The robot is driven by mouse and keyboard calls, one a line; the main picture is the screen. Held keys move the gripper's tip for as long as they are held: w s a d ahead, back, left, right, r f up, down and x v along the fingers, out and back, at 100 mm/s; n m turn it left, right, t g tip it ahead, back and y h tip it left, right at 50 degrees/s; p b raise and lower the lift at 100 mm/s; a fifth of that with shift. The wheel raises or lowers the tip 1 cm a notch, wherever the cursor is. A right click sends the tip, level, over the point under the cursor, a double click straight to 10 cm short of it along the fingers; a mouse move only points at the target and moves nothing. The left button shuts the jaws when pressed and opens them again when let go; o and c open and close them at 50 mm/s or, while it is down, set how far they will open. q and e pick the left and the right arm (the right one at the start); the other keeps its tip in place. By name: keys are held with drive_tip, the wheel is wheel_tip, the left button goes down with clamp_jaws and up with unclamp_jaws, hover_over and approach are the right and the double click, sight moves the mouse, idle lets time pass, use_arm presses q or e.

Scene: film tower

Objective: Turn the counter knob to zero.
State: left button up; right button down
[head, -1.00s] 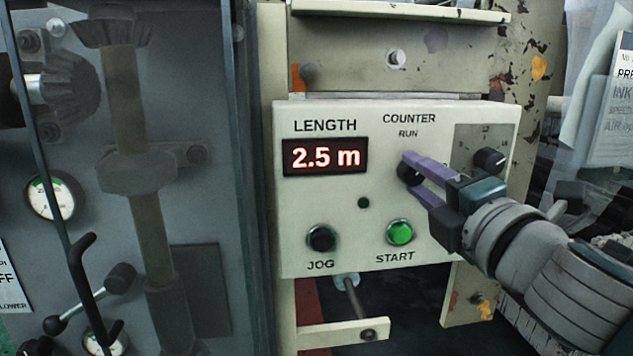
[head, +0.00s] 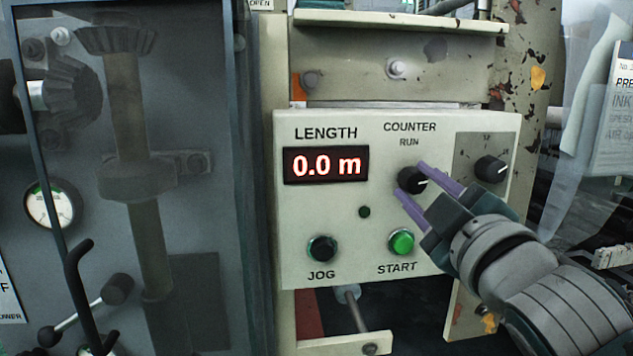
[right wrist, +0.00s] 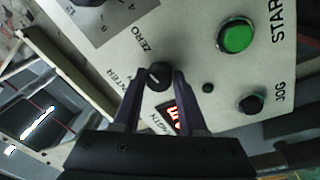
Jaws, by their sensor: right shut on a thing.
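The counter knob (head: 410,181) is black and round with a white pointer line, on the cream control panel (head: 300,215) under the labels COUNTER and RUN. In the head view its line points to the right and slightly down. My right gripper (head: 412,179) has its purple fingers on either side of the knob and is shut on it. The right wrist view shows the knob (right wrist: 158,76) between the fingertips, with the ZERO label (right wrist: 146,38) close by. The length display (head: 326,165) reads 0.0 m. My left gripper is not in view.
Below the knob are the green START button (head: 401,242) and the black JOG button (head: 321,248). Another black knob (head: 490,169) sits on a grey plate to the right, close to my gripper. A glass-fronted cabinet with gears and a gauge (head: 49,203) stands at the left.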

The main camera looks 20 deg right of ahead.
drive_tip(key=shift+m, duration=1)
drive_tip(key=shift+c, duration=2.3)
unclamp_jaws()
drive_tip(key=v, duration=1)
drive_tip(key=shift+p, duration=0.3)
